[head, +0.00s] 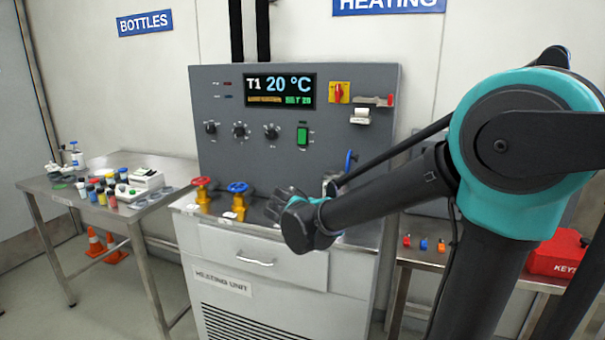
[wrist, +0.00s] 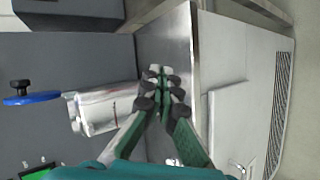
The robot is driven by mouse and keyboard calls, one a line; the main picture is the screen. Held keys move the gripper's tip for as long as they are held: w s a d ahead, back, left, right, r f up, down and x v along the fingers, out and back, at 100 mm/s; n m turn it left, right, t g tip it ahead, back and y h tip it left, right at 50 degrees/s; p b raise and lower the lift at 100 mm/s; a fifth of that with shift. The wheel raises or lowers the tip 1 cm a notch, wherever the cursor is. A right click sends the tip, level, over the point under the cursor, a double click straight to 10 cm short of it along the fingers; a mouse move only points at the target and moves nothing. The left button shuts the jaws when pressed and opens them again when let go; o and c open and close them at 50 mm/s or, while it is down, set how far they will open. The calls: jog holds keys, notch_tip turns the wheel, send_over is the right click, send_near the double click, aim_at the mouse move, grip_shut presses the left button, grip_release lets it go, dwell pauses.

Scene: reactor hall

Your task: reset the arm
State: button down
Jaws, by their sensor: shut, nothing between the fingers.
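My arm (head: 380,195) reaches in from the right of the head view, with a large teal joint and dark links. Its forearm points left, in front of the grey heating unit (head: 225,140). My gripper (head: 285,203) is partly hidden behind the end of my own wrist. In the wrist view my gripper (wrist: 162,95) is shut, its green-lined fingers together with nothing between them. The fingers appear over the unit's metal ledge; I cannot tell how far above it.
A red valve (head: 202,190) and a blue valve (head: 238,195) stand on the ledge left of my gripper. A steel table (head: 65,180) with bottles stands left. A red key box (head: 562,254) sits on the right-hand bench. A blue-handled part (wrist: 32,98) shows in the wrist view.

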jog(key=s+d+f+m+g+y, duration=0.4)
jog(key=s+d+f, duration=0.55)
jog(key=f, duration=0.25)
jog(key=s+a+f+m+y, duration=0.1)
jog(key=s+f+m+y, duration=0.3)
jog(key=s+f, duration=0.2)
jog(key=s, duration=0.2)
jog(key=shift+s, duration=0.4)
